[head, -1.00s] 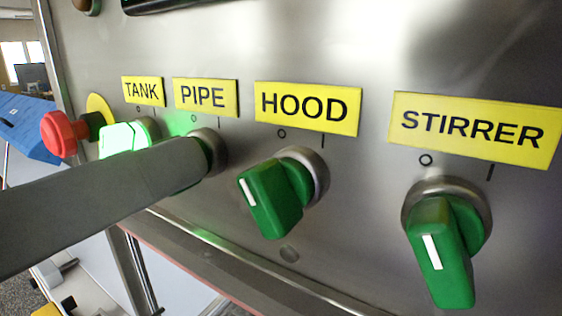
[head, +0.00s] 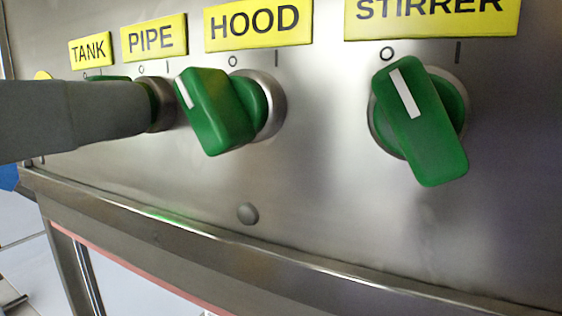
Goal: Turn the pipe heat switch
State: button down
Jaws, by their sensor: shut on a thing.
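The pipe switch (head: 152,101) is a green knob in a metal collar under the yellow PIPE label (head: 154,38), at the left of the head view. My gripper (head: 100,115) comes in from the left edge as a grey bar. It is shut on the pipe switch and covers most of it. Only a thin green edge and part of the collar show. The knob's white pointer line is hidden, so its angle cannot be told. The small O and I marks above it are visible.
The green hood switch (head: 215,112) is close to the right of my gripper. The stirrer switch (head: 420,120) is farther right. The TANK label (head: 90,50) is at left, its knob mostly hidden. A metal ledge (head: 150,215) runs below the panel.

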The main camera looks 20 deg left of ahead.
jog(key=shift+m+b, duration=2.4)
jog(key=shift+m, duration=0.6)
jog(key=c, duration=1.5)
grip_release()
jog(key=shift+s, duration=0.1)
jog(key=s, duration=0.2)
jog(key=s+b, duration=0.1)
jog(key=s, duration=0.4)
jog(key=shift+s+a+b, duration=0.3)
jog(key=shift+a+b, duration=0.05)
jog(key=shift+b, duration=0.05)
